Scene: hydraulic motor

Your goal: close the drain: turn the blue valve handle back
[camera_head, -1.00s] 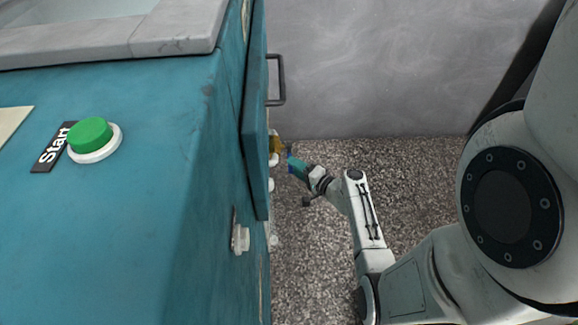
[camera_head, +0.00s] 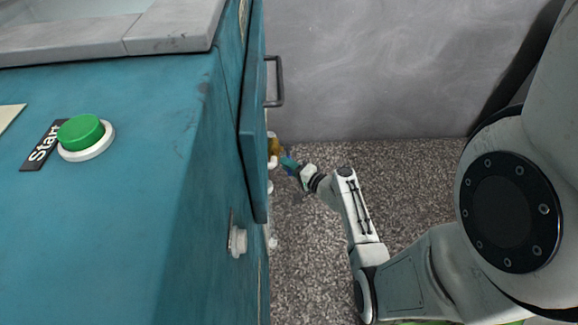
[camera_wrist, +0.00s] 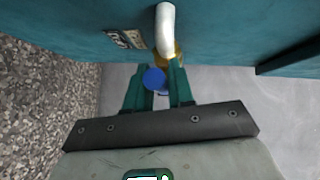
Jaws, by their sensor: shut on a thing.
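The blue valve handle (camera_wrist: 155,78) shows in the wrist view between the two teal fingers of my gripper (camera_wrist: 157,88). My gripper is shut on it. The brass valve body (camera_wrist: 173,60) sits just beyond the fingers, below a white pipe (camera_wrist: 166,28) on the teal machine. In the head view my gripper (camera_head: 288,163) reaches the low brass valve (camera_head: 274,147) at the machine's right side. The handle is mostly hidden there, and its exact angle is hard to tell.
The teal machine (camera_head: 110,200) fills the left, with a green Start button (camera_head: 81,132) on top. A panel with a dark handle (camera_head: 276,82) juts out above the valve. A grey wall (camera_head: 380,70) stands behind. Speckled floor (camera_head: 310,260) is open to the right.

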